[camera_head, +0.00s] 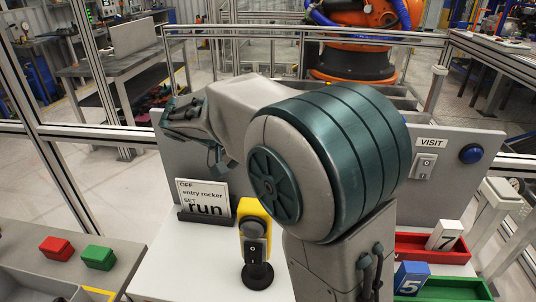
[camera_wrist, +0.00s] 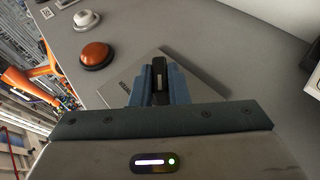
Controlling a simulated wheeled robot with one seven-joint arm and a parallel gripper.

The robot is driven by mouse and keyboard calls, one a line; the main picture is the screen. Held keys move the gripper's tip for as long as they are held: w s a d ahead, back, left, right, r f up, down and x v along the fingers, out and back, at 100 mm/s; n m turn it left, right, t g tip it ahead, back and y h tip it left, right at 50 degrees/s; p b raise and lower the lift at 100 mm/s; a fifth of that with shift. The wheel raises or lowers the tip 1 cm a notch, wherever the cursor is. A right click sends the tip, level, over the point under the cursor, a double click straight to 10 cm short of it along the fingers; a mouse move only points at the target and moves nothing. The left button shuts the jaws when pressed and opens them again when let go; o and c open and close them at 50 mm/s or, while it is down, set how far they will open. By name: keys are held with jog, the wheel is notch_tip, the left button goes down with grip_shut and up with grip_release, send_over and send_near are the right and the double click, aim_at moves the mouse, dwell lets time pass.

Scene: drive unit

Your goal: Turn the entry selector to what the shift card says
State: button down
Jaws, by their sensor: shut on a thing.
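The shift card (camera_head: 204,196) stands in a dark holder at left centre in the head view. It reads "OFF", "entry rocker", "SET" and a large "run", its lower edge hidden by the holder. My gripper (camera_wrist: 160,75) is shut, its blue fingers on either side of a narrow dark selector handle (camera_wrist: 159,68). The handle stands on a grey square plate (camera_wrist: 122,88) on the panel; the plate's markings are mostly hidden or too faint to read. In the head view my arm covers the middle of the panel, and the selector is hidden there.
An orange dome button (camera_wrist: 96,54) and a white knob (camera_wrist: 86,19) sit beside the plate. A rocker switch (camera_head: 425,166) labelled "VISIT" and a blue button (camera_head: 471,153) are at right. A yellow-black device (camera_head: 256,230) stands before the panel. Red (camera_head: 56,247) and green (camera_head: 98,257) blocks lie left.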

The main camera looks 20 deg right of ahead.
jog(key=shift+r, duration=0.1)
dwell(0.3)
jog(key=c, duration=1.4)
grip_release()
jog(key=shift+a, duration=0.1)
jog(key=v, duration=1.3)
jog(key=shift+a+r, duration=0.2)
jog(key=shift+a, duration=0.15)
